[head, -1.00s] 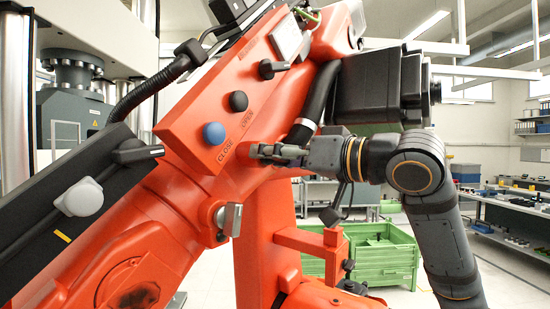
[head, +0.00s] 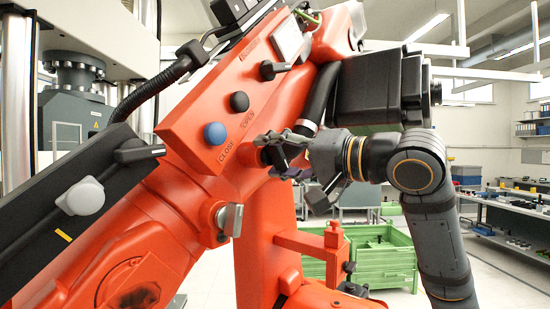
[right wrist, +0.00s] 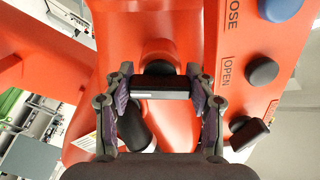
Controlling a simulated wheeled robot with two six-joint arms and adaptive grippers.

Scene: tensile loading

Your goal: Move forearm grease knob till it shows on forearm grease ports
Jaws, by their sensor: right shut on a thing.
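A black bar-shaped knob (right wrist: 162,84) on a round base sits on the orange forearm (right wrist: 105,30), below the panel with the CLOSE and OPEN buttons. My right gripper (head: 277,152) is shut on this knob; in the right wrist view its two fingers (right wrist: 160,88) press on the bar's two ends. The bar lies level across that view. In the head view the fingers mostly hide the knob. No readable grease port marking shows around it. My left gripper is not in view.
A blue button (head: 214,133) and a black button (head: 239,102) sit just beside the gripper. Another black lever knob (head: 275,69) is higher on the panel, and a silver knob (head: 230,218) is lower. A black hose (head: 322,92) runs close above the gripper. Green crates (head: 385,262) stand behind.

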